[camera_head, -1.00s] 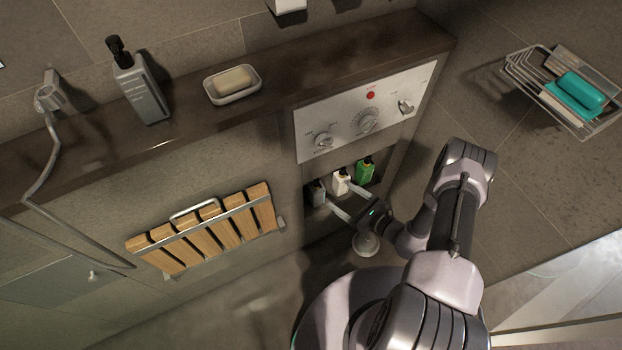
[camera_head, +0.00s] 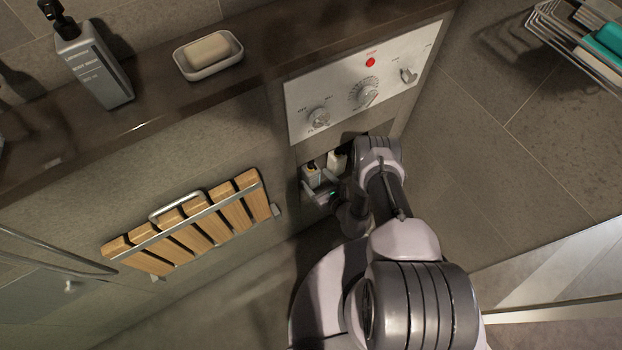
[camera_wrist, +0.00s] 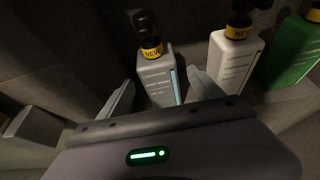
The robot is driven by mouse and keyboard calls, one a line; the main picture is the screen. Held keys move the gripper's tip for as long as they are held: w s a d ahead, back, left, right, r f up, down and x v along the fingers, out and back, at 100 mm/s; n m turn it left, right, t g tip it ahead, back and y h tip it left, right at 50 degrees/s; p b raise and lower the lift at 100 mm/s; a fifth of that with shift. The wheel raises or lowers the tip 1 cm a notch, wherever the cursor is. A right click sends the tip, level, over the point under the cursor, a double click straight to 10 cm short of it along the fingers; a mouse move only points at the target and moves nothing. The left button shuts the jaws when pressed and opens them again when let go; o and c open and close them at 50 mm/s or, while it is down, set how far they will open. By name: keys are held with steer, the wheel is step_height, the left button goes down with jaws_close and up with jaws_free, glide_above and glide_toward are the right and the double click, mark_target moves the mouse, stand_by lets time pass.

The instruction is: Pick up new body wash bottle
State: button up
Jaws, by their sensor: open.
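A grey pump bottle (camera_wrist: 158,78) with a black pump and a yellow NEW collar stands in the wall niche; its label appears to read body wash. It also shows in the head view (camera_head: 311,173). My gripper (camera_wrist: 165,95) is open, with a finger on either side of the grey bottle in the wrist view. Contact cannot be told. In the head view my gripper (camera_head: 322,186) is at the niche opening, partly covering the bottle. A similar grey bottle (camera_head: 97,72), without a yellow collar, stands on the ledge above.
A white NEW bottle (camera_wrist: 233,60) stands close to the right of my right finger, with a green bottle (camera_wrist: 292,50) beyond it. A control panel (camera_head: 340,90) is above the niche. A folded wooden slat seat (camera_head: 190,228) hangs to the left.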

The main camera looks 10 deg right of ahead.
mark_target(315, 167)
steer(key=shift+f+x, duration=0.2)
steer(key=shift+x, duration=0.75)
steer(key=shift+w+r, duration=0.1)
steer(key=shift+w, duration=0.05)
jaws_close()
step_height(315, 167, up, 7)
steer(key=p, duration=0.4)
steer(key=shift+d+p, duration=0.1)
steer(key=shift+p, duration=0.2)
steer(key=s+d+p, duration=0.4)
steer(key=s+d, duration=0.8)
steer(key=s, duration=0.3)
steer(key=shift+d, duration=0.35)
steer(key=shift+s+r, duration=0.1)
steer(key=shift+s, duration=0.05)
steer(key=shift+r, duration=0.2)
